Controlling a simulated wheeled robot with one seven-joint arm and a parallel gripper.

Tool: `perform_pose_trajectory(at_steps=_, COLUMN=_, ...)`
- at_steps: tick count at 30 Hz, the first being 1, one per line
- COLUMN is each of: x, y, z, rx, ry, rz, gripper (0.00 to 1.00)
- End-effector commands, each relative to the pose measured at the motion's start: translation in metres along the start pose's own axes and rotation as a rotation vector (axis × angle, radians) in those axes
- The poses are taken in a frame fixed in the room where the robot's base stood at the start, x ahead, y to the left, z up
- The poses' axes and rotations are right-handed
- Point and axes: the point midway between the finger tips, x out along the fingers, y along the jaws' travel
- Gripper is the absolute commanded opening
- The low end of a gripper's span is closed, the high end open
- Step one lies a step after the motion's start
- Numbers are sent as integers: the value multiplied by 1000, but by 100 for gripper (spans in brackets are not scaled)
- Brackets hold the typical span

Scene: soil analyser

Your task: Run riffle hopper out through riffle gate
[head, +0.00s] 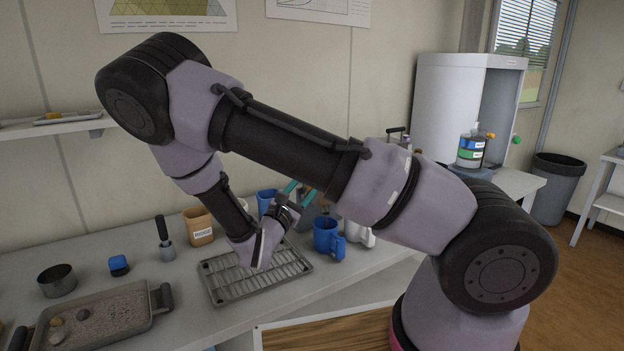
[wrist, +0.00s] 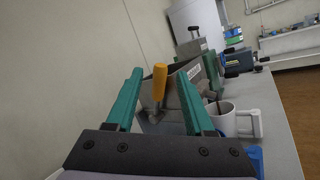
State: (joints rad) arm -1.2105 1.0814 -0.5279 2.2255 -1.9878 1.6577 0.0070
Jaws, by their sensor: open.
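A grey metal box-like body (wrist: 187,75), which looks like the riffle hopper, stands ahead in the wrist view. An upright orange handle (wrist: 159,82) shows in front of it, between my fingers in the picture; I cannot tell whether it is the riffle gate's handle. My gripper (head: 298,191) has teal fingers, spread apart and empty, and points toward the back of the bench. In the wrist view my gripper (wrist: 159,74) frames the handle without visible contact. In the head view my arm hides most of the hopper.
A blue mug (head: 325,239) and a white mug (wrist: 234,121) stand close beside my gripper. A wire rack (head: 232,287) lies below my wrist. A tan container (head: 199,232), a scoop-like tool (head: 164,243) and a tray (head: 105,318) are to the left.

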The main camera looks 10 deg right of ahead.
Motion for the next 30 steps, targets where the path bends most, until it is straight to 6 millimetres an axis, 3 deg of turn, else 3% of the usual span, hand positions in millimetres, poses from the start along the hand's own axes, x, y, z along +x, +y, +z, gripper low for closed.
perform_pose_trajectory(at_steps=3, x=-25, y=1, z=-1, rx=-1, ry=2, rz=4, gripper=53)
perform_pose_trajectory(at_steps=9, x=-53, y=0, z=-1, rx=-1, ry=1, rz=3, gripper=53)
perform_pose_trajectory(at_steps=20, x=-60, y=0, z=0, rx=-1, ry=0, rz=0, gripper=53)
perform_pose_trajectory(at_steps=21, x=-60, y=0, z=0, rx=-1, ry=0, rz=0, gripper=46)
perform_pose_trajectory(at_steps=24, x=-57, y=-2, z=1, rx=7, ry=-1, rz=-32, gripper=7)
perform_pose_trajectory(at_steps=25, x=-54, y=-4, z=1, rx=14, ry=-1, rz=-61, gripper=0)
perform_pose_trajectory(at_steps=30, x=-27, y=-25, z=11, rx=96, ry=0, rz=-415, gripper=0)
